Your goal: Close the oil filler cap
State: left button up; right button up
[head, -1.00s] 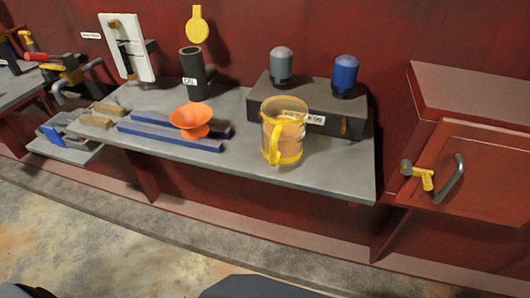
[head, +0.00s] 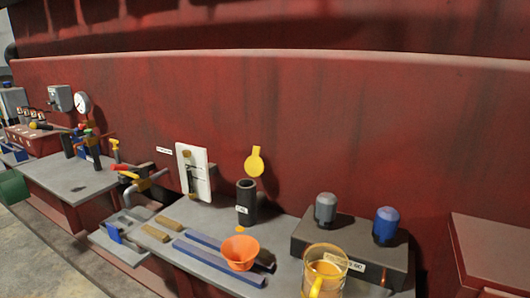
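In the head view, a black filler pipe (head: 246,203) with a white label stands upright at the back of the grey shelf (head: 209,217). A round yellow cap (head: 255,160) with a small tab on top stands up above and behind the pipe, apart from its mouth. The pipe's top looks uncovered. Neither of my grippers is in view.
An orange funnel (head: 240,250) stands on the shelf before the pipe, near blue bars (head: 217,263). A jug (head: 324,270) with amber liquid stands right, by a dark box (head: 352,248) with grey and blue canisters. A white panel (head: 195,172) stands left.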

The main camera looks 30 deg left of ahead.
aim_at(254, 166)
jog(key=u, duration=0.85)
jog(key=i, duration=0.3)
jog(key=z, duration=0.1)
